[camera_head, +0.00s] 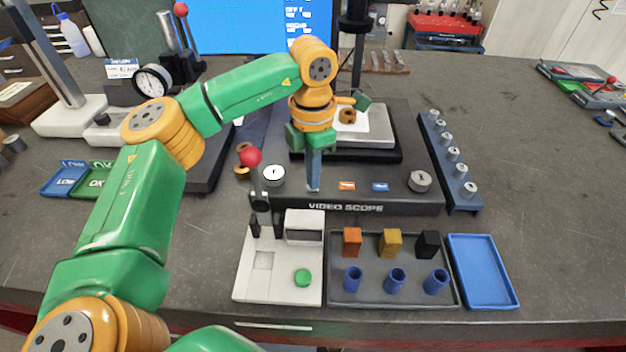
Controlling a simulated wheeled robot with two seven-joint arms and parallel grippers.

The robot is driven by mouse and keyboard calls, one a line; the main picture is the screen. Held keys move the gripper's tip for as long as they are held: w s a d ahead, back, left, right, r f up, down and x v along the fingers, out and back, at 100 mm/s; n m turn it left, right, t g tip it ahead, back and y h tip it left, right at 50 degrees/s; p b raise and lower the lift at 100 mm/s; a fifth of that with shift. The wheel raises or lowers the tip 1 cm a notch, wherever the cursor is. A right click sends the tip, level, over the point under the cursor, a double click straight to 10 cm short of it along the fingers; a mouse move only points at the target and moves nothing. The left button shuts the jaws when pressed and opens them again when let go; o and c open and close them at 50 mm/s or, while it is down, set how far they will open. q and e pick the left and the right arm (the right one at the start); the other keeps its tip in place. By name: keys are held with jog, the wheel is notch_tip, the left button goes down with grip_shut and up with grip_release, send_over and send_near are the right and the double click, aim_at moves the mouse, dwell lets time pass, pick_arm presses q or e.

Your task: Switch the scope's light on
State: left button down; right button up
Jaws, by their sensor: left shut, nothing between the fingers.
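The video scope (345,208) is a dark base with its name on the front edge. On its front panel are an orange switch (346,186) and a blue switch (380,187), with a round knob marked I (420,181) at the right and another round knob (273,177) at the left. My left gripper (313,187) points down, shut and empty, over the panel between the left knob and the orange switch. I cannot tell whether its tip touches the panel. A light stage plate (372,133) lies behind, partly hidden by my wrist. My right gripper is not in view.
A red-ball lever press (251,157) with a green button (303,277) stands in front. A grey tray (393,264) holds coloured blocks and blue cups, beside an empty blue tray (482,270). A blue rack (450,160) stands at right. The table's right side is mostly clear.

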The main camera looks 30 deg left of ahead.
pick_arm(q)
jog(key=shift+f, duration=0.15)
jog(key=shift+s, duration=0.1)
notch_tip(320, 180, up, 7)
jog(key=p, duration=0.6)
